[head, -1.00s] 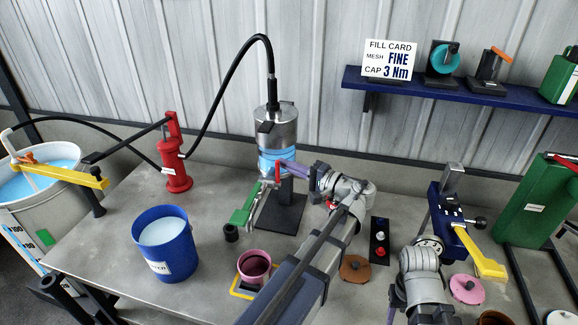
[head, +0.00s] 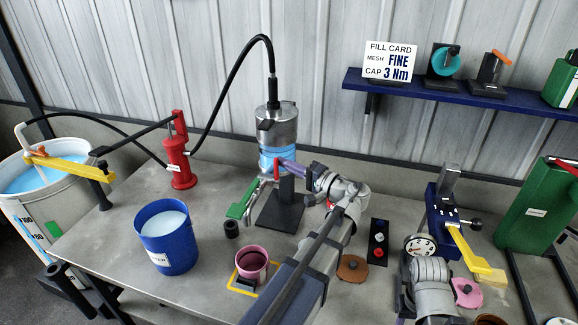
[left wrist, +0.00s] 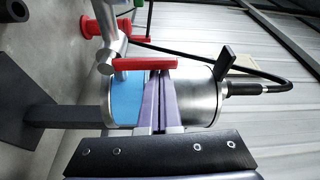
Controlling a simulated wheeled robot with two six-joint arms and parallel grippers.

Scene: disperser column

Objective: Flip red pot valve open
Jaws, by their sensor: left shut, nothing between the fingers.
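The red valve lever (head: 277,169) is on the outlet at the foot of the silver and blue pot (head: 276,128), above a pipe with a green handle (head: 238,208). In the left wrist view the red lever (left wrist: 137,63) lies crosswise by the outlet tube, in front of the blue band. My left gripper (head: 284,166) reaches in from the right. Its purple fingers (left wrist: 158,78) are shut and empty, with the tips close beside the lever; I cannot tell whether they touch. My right arm shows at the lower right, but its gripper does not.
A black hose runs from the pot's top to the red hand pump (head: 178,160). A blue bucket (head: 168,238) and a pink cup (head: 252,264) stand in front. A gauge (head: 420,245) and a blue clamp with a yellow lever are at right.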

